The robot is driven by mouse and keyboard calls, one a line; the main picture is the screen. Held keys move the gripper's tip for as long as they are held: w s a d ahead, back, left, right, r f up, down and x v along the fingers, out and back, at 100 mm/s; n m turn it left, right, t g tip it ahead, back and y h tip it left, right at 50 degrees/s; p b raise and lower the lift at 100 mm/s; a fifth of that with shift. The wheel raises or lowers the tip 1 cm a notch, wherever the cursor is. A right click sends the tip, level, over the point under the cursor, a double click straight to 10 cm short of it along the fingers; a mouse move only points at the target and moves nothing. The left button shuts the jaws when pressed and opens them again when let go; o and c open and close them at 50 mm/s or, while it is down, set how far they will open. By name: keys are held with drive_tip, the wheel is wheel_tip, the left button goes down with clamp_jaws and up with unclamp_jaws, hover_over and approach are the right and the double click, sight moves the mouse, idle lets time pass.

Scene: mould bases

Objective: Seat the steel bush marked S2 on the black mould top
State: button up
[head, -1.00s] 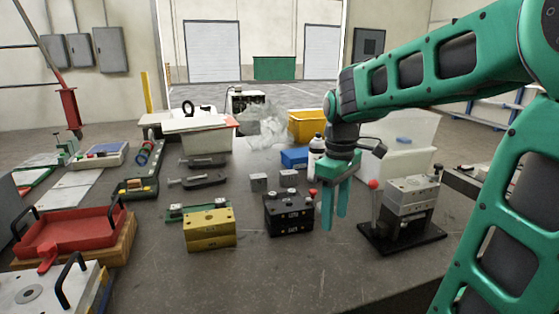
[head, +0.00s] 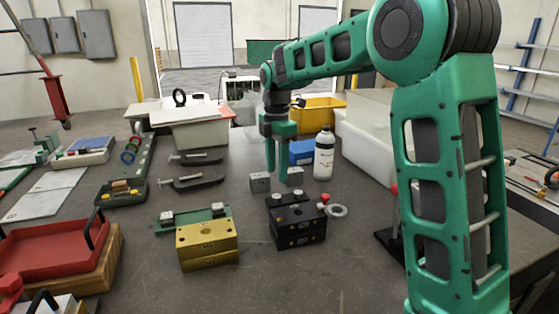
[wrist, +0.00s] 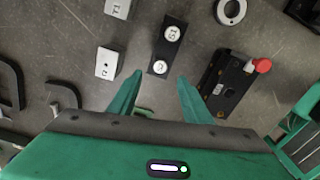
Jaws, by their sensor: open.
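The black mould (head: 298,232) stands on the table near the middle of the head view, and in the wrist view (wrist: 222,88) at right. Right behind it, a black strip (wrist: 155,72) holds two round pale steel bushes, an upper one (wrist: 172,33) and a lower one (wrist: 160,65). Their marks are too small to read surely; they also show in the head view as a left bush (head: 277,203) and a right bush (head: 300,197). My gripper (head: 278,180) is open and empty above the table behind the black mould. In the wrist view its fingertips (wrist: 160,77) lie just below the lower bush.
Two small steel blocks (head: 259,182) stand behind the strip. A gold mould (head: 207,243) with a green bush strip (head: 190,220) is at left. A red knob (head: 325,198) and a steel ring (head: 337,211) lie by the black mould's right side. A bottle (head: 323,157) stands beyond.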

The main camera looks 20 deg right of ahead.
sight(276, 196)
wheel_tip(276, 196, down, 8)
drive_tip(key=shift+a+f, duration=0.1)
drive_tip(key=shift+a, duration=0.05)
idle(0.4)
clamp_jaws()
drive_tip(key=shift+r, duration=1.2)
drive_tip(key=shift+s+r, duration=0.1)
drive_tip(key=s+r, duration=1.2)
drive_tip(key=s, duration=0.2)
drive_tip(key=shift+s+d+f, duration=0.1)
drive_tip(key=shift+d+f, duration=0.15)
drive_tip(key=shift+f, duration=1.25)
drive_tip(key=shift+s+d+f, duration=0.1)
drive_tip(key=shift+d+f, duration=0.1)
drive_tip(key=shift+f, duration=1.3)
